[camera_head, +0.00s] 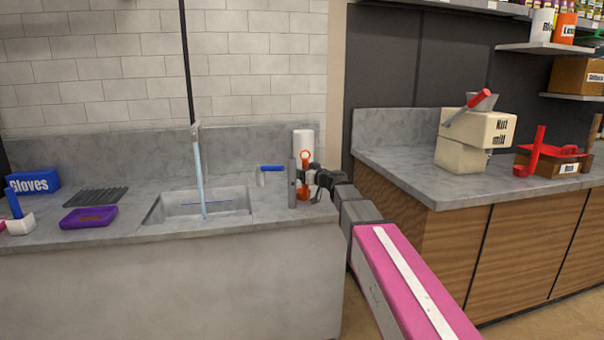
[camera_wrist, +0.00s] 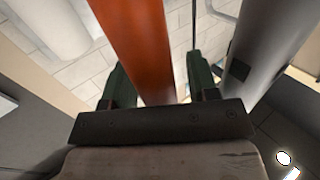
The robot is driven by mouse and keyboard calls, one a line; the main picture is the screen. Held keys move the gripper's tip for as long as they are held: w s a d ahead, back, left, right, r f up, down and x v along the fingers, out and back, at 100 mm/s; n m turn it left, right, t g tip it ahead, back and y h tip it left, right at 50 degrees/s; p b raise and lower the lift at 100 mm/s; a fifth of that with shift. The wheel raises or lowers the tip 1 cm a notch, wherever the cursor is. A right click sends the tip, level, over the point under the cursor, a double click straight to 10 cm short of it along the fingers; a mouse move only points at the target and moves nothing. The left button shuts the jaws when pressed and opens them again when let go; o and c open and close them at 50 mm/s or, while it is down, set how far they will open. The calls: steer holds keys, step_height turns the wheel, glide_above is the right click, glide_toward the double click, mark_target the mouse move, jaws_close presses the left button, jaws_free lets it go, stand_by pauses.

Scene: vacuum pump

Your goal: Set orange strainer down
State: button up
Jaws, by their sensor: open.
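The orange strainer (camera_head: 304,191) is at the right end of the sink counter, partly hidden by my gripper (camera_head: 313,178). An orange ring shows above the gripper and more orange below it. In the wrist view a broad orange shaft of the strainer (camera_wrist: 142,45) runs between the two dark green fingers of my gripper (camera_wrist: 160,80). The jaws are open around it, with a gap by the right finger; contact at the left finger is unclear. Whether the strainer's foot rests on the counter is hidden.
A grey cylinder (camera_head: 292,184) stands close left of the gripper and also shows in the wrist view (camera_wrist: 262,45). A white roll (camera_head: 302,142) is behind. The sink (camera_head: 165,207), with running water, lies left. A blue-handled item (camera_head: 271,168) is near its edge.

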steer(key=v, duration=1.2)
stand_by(0.9)
